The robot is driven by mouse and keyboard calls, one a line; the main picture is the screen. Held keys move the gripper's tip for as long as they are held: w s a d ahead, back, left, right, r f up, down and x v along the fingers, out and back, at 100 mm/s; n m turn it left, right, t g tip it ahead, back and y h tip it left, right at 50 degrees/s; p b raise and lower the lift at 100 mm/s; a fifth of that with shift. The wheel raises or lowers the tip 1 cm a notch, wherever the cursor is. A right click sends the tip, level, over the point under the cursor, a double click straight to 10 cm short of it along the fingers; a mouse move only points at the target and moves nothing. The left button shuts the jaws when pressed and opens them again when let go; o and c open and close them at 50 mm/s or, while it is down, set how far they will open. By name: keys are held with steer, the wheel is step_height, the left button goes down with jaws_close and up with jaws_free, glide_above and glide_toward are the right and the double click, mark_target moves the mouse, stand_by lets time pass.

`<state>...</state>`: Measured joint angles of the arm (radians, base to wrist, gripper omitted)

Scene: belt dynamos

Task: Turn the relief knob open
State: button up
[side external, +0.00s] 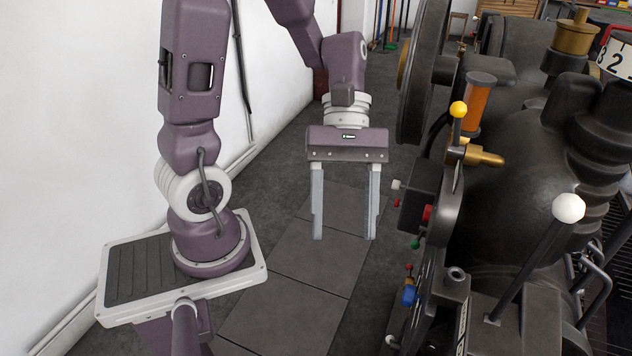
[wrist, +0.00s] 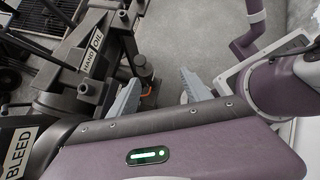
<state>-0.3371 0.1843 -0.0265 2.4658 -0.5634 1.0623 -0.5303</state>
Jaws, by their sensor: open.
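My gripper (side external: 344,236) hangs fingers down over the floor left of the machine, with its two fingers wide apart and nothing between them. In the wrist view my gripper (wrist: 161,76) is also open, over grey floor and machine parts. No part reads as a relief knob, so I cannot tell which one it is. On the machine's near side are a red knob (side external: 427,213), a white knob (side external: 396,185), a green knob (side external: 415,244) and a blue knob (side external: 409,296). My gripper is apart from all of them.
The dark machine (side external: 520,200) fills the right side. A yellow-ball lever (side external: 458,109) and a white-ball lever (side external: 568,208) stick up from it. The wrist view shows a BLEED plate (wrist: 20,150) and a HAND OIL plate (wrist: 93,52). Tiled floor (side external: 290,265) lies clear beside the machine.

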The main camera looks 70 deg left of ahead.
steer(key=s+a+r+m+t+y, duration=0.3)
steer(key=r+m+t+y, duration=0.1)
steer(key=m, duration=0.5)
steer(key=shift+r+m+t+y, duration=0.3)
steer(key=shift+r+y, duration=0.1)
steer(key=shift+y, duration=0.4)
steer(key=r+m+t, duration=0.1)
steer(key=a+r+m+t+y, duration=0.1)
steer(key=m, duration=0.1)
steer(key=s+a+r+m+t, duration=0.1)
steer(key=r+t, duration=0.1)
steer(key=shift+m+y, duration=0.3)
steer(key=shift+m, duration=0.1)
